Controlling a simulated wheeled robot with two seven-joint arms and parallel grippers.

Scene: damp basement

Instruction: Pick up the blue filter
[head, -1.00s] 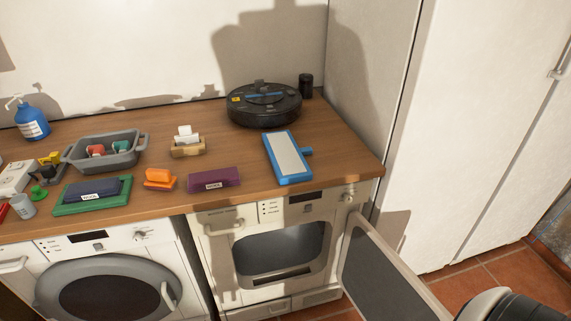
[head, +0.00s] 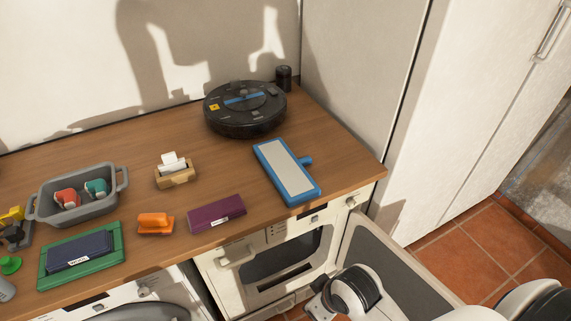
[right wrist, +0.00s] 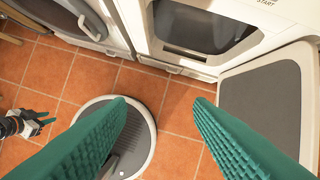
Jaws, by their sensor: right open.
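The blue filter (head: 287,170), a flat blue frame with a pale panel and a small blue tab on its right side, lies on the wooden counter near the front right edge, in front of the robot vacuum. My right gripper (right wrist: 159,102) is open and empty, its green ribbed fingers apart above the tiled floor in the right wrist view. Its arm shows at the bottom right of the head view, below and apart from the filter. What seems to be my left gripper (right wrist: 36,121) is small at the left of the right wrist view; its opening is unclear.
The black robot vacuum (head: 245,109) sits behind the filter, a purple box (head: 215,213) to its left. An orange block (head: 155,223), a card holder (head: 175,174) and a grey basket (head: 78,203) stand further left. An open appliance door (head: 385,262) juts out below the counter.

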